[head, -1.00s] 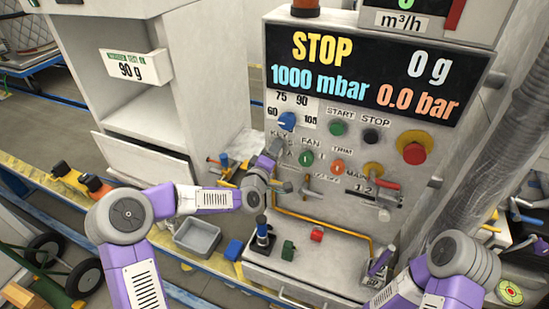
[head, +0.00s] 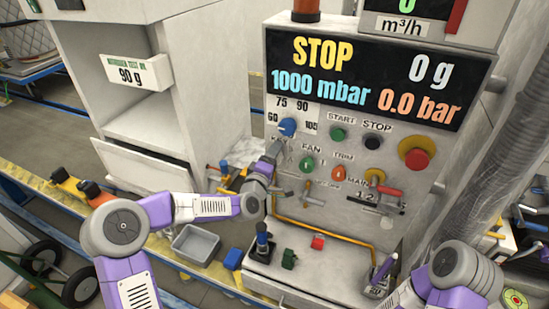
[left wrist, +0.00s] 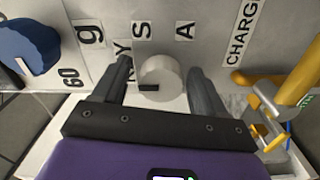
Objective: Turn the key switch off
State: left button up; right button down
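The key switch (left wrist: 160,78) is a round pale knob with a small dark slot, facing me in the left wrist view. Its label is partly covered by a finger, with letters S and A beside it. My left gripper (left wrist: 163,85) is open, with one finger on each side of the knob and narrow gaps showing. In the head view my left gripper (head: 277,150) is at the panel front (head: 350,125), left of the green FAN knob (head: 307,163), and hides the key switch.
A blue dial (head: 287,127) sits just above my left gripper. An orange TRIM knob (head: 338,173) and a red emergency button (head: 415,158) are further right. A yellow pipe (head: 335,232) runs below. A joystick (head: 263,240) stands on the ledge.

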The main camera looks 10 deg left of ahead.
pick_arm(q)
jog(key=s+a, duration=0.1)
jog(key=s, duration=0.6)
jog(key=shift+s+a, duration=0.15)
jog(key=shift+s, duration=0.1)
dwell(0.6)
